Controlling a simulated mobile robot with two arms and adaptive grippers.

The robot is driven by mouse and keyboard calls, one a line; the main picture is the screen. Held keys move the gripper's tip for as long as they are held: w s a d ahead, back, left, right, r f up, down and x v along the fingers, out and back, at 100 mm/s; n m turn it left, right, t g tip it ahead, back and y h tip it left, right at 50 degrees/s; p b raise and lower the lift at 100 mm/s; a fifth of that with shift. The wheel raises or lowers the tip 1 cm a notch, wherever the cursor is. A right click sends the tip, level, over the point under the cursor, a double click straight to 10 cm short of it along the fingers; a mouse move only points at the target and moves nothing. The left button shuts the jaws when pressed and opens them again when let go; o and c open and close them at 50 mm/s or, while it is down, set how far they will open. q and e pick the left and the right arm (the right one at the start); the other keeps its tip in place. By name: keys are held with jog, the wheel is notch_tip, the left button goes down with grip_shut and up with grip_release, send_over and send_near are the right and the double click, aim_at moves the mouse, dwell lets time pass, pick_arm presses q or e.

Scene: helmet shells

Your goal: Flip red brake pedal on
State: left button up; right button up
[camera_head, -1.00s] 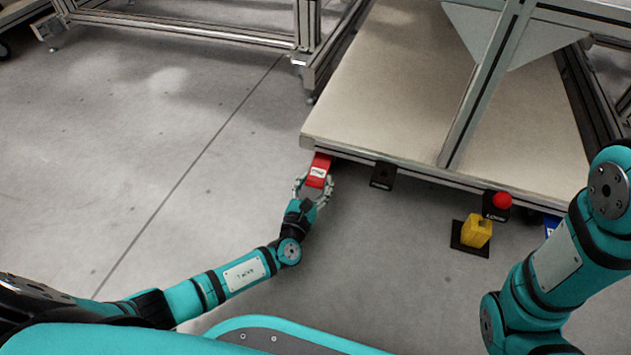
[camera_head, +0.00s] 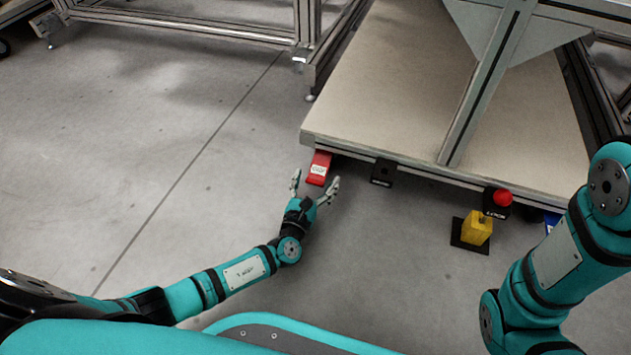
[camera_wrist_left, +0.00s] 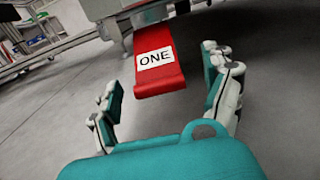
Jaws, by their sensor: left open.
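The red brake pedal (camera_head: 319,168) sticks out from under the front left corner of the low platform, with a white label on it. In the left wrist view the red brake pedal (camera_wrist_left: 158,62) fills the upper middle, and its label reads "ONE". My left gripper (camera_head: 317,186) is open just in front of the pedal, its fingers spread to either side. In the left wrist view my left gripper (camera_wrist_left: 165,95) shows a gap between its fingers, with the pedal's front end beyond and nothing held. My right gripper is out of view; only my right arm shows.
The platform (camera_head: 390,90) has a metal frame edge above the pedal. Along that edge are a black fitting (camera_head: 383,172), a red knob (camera_head: 502,198) and a yellow block (camera_head: 476,229) on a black base. Grey floor (camera_head: 150,150) lies clear to the left.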

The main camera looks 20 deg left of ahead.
pick_arm(q)
jog(key=s, duration=1.2)
jog(key=shift+a, duration=0.2)
